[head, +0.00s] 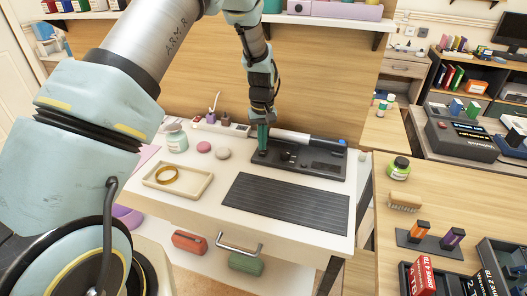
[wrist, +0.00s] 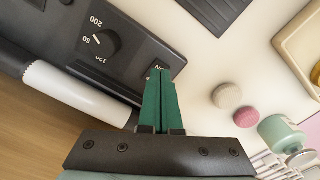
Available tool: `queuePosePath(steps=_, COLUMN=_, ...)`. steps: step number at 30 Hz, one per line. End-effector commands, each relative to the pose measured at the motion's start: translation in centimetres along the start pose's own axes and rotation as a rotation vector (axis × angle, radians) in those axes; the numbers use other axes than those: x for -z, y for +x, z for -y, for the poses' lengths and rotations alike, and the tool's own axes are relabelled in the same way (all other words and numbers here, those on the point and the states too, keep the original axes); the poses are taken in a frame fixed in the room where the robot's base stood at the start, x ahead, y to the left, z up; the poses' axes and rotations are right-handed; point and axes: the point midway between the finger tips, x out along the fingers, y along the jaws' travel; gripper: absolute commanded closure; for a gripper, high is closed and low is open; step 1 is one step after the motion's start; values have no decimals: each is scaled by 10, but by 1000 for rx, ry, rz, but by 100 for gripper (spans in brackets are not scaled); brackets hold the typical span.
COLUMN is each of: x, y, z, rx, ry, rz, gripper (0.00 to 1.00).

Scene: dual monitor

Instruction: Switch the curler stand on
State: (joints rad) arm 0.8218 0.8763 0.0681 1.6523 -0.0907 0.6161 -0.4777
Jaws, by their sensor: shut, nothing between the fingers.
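The curler stand (head: 318,161) is a long black unit at the back of the white table. In the wrist view its panel (wrist: 125,62) shows a round dial (wrist: 103,42) with temperature numbers and a small label by its end. A curler (head: 291,136) with a white barrel lies along its back edge; the barrel (wrist: 75,95) also shows in the wrist view. My gripper (head: 262,148) points down at the left end of the stand. In the wrist view its green fingers (wrist: 160,76) are together and empty. Their tips cover the labelled spot, so the switch is mostly hidden and contact is unclear.
A black ribbed mat (head: 288,203) lies in front of the stand. A cream tray (head: 178,180) with a gold ring, two round pucks (head: 222,154) and a jar (head: 175,138) are to the left. A wooden back panel (head: 330,90) rises behind.

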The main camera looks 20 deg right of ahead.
Motion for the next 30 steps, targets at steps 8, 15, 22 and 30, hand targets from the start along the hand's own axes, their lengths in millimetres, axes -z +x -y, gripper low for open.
queuePosePath(steps=8, x=0, y=4, z=0, rx=0, ry=0, rz=0, gripper=100)
queuePosePath(steps=15, x=0, y=7, z=0, rx=0, ry=0, rz=0, gripper=100)
queuePosePath(steps=22, x=0, y=10, z=0, rx=0, ry=0, rz=0, gripper=100)
queuePosePath(steps=30, x=0, y=14, z=0, rx=0, ry=0, rz=0, gripper=100)
